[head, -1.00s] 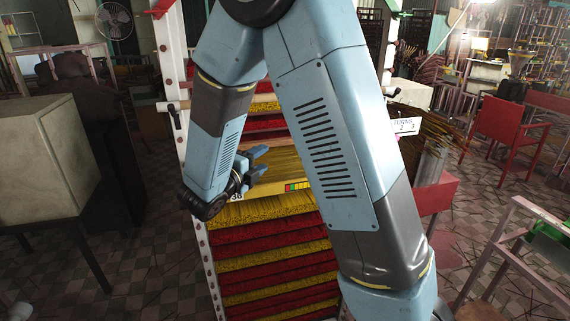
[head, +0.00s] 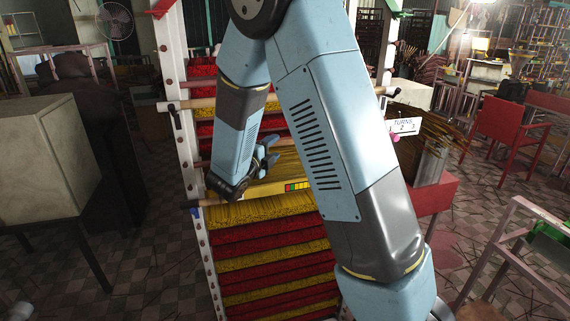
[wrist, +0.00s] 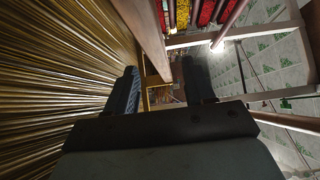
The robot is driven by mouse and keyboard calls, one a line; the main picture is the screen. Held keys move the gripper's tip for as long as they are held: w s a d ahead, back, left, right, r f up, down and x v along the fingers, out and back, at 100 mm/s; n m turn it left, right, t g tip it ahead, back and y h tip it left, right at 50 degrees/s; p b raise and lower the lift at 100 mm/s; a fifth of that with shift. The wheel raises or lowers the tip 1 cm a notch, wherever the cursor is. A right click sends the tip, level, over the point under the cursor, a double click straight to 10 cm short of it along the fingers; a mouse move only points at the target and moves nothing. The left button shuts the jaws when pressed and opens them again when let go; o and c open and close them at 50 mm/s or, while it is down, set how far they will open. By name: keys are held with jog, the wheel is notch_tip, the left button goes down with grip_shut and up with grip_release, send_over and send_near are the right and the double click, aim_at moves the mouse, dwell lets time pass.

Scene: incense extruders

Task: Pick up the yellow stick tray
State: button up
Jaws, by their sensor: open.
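The yellow stick tray (head: 272,190) sits in the tall white rack, filled with tan sticks (head: 288,160). Its yellow front edge carries a small coloured strip (head: 298,186), and my arm hides parts of it. My gripper (head: 268,153) is open over the left part of the tray, close to the sticks. In the wrist view, my gripper (wrist: 162,88) has its fingers apart. Long tan sticks (wrist: 55,75) fill the left side, beside the left finger. A brown bar (wrist: 147,40) reaches down toward the gap. Contact with the tray cannot be told.
Red and yellow stick layers (head: 270,260) fill the rack below. The rack's white post (head: 172,60) and a wooden bar (head: 185,105) stand close to my arm on the left. A metal can of sticks (head: 430,160) stands on a red stand (head: 435,195) at right.

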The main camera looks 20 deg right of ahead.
aim_at(279, 144)
jog(key=x, duration=0.4)
jog(key=shift+w+f, duration=0.15)
jog(key=shift+w, duration=0.15)
jog(key=shift+s, duration=0.1)
grip_shut()
